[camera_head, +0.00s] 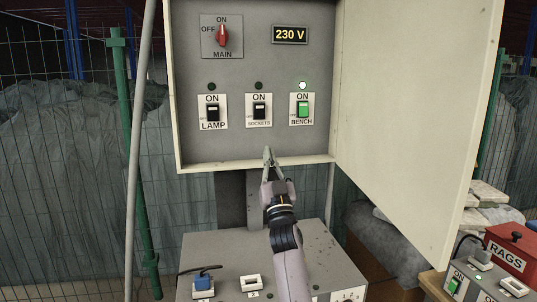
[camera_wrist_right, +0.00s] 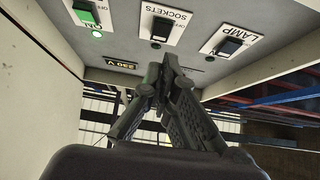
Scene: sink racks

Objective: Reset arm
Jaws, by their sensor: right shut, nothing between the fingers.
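My right gripper (camera_head: 268,154) is in front of the lower edge of an open switch cabinet (camera_head: 256,168), with its fingertips together and nothing between them. In the right wrist view the gripper (camera_wrist_right: 167,68) is also shut and empty, below the row of switches, which appears upside down. The bench switch (camera_head: 303,109) is green, and the lamp above it is lit green. The lamp switch (camera_head: 212,113) and the sockets switch (camera_head: 259,111) are black, with dark indicators. The fingertips look apart from the switches. My left gripper is out of view.
The cabinet door (camera_head: 415,110) stands open to the right. The red main knob (camera_head: 222,35) is at the top, beside a display (camera_head: 290,35) reading 230 V. A grey box with sockets (camera_head: 225,262) is below.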

